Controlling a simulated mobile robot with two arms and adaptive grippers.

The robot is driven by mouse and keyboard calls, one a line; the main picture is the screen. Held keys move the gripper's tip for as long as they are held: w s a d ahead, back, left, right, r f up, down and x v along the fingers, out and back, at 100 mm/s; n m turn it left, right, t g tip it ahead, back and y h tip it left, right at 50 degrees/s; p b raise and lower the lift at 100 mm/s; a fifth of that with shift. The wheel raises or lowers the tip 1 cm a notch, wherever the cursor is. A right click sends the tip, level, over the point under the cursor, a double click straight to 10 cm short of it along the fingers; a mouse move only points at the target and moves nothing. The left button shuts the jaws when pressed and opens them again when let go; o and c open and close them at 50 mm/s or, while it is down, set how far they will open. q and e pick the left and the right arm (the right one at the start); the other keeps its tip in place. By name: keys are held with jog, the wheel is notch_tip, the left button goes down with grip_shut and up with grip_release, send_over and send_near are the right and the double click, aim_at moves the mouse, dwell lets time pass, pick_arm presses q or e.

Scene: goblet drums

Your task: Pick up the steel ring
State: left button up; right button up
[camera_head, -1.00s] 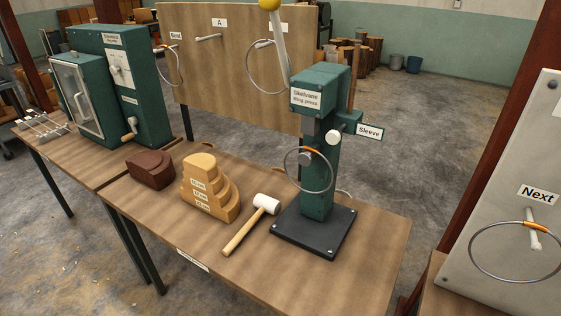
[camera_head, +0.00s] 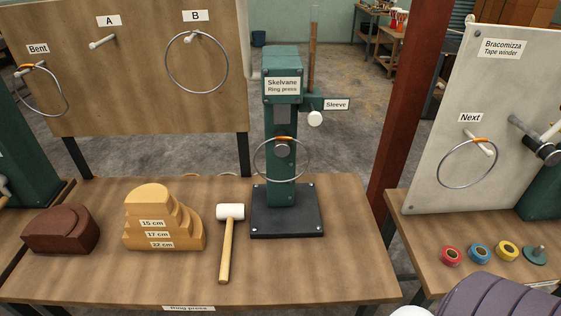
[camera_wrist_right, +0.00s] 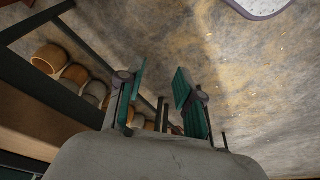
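Several steel rings show in the head view. A plain ring (camera_head: 168,66) hangs on peg B of the wooden board. A ring with an orange band (camera_head: 255,167) hangs at the front of the green ring press (camera_head: 283,120). Another orange-banded ring (camera_head: 441,177) hangs on the "Next" peg of the pale tape winder board. One more (camera_head: 66,105) hangs on the "Bent" peg at the left. My right gripper (camera_wrist_right: 160,84) shows in the right wrist view with its green-padded fingers apart and nothing between them. My left gripper is not in view.
On the table (camera_head: 350,255) are a mallet (camera_head: 226,250), a stepped wooden block (camera_head: 160,205) and a dark brown block (camera_head: 60,230). Coloured tape rolls (camera_head: 479,253) lie on the right table. A red-brown post (camera_head: 405,110) stands between the tables. Peg A (camera_head: 102,42) is bare.

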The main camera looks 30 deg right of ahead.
jog(key=w+a+r+t+y, duration=0.3)
jog(key=w+a+r, duration=0.1)
jog(key=r, duration=0.5)
jog(key=w+a+r+t+y, duration=0.2)
jog(key=w+a+r+t, duration=0.15)
jog(key=r, duration=0.45)
jog(key=w+a+r+t+y, duration=0.25)
jog(key=w+a+r, duration=0.2)
jog(key=r, duration=0.45)
jog(key=w+d+r+m+t, duration=0.3)
jog(key=w+r+m+t, duration=0.35)
jog(key=r, duration=0.45)
jog(key=w+d+r+m+t+h, duration=0.15)
jog(key=w+d+m+h, duration=0.25)
jog(key=d+m+h, duration=0.9)
jog(key=d+f+m+g+h, duration=0.5)
jog(key=f+m+g, duration=0.35)
jog(key=f, duration=0.25)
jog(key=shift+t+y, duration=0.25)
jog(key=shift+t, duration=0.1)
jog(key=p+x, duration=0.2)
jog(key=x, duration=1.2)
jog(key=shift+d, duration=0.2)
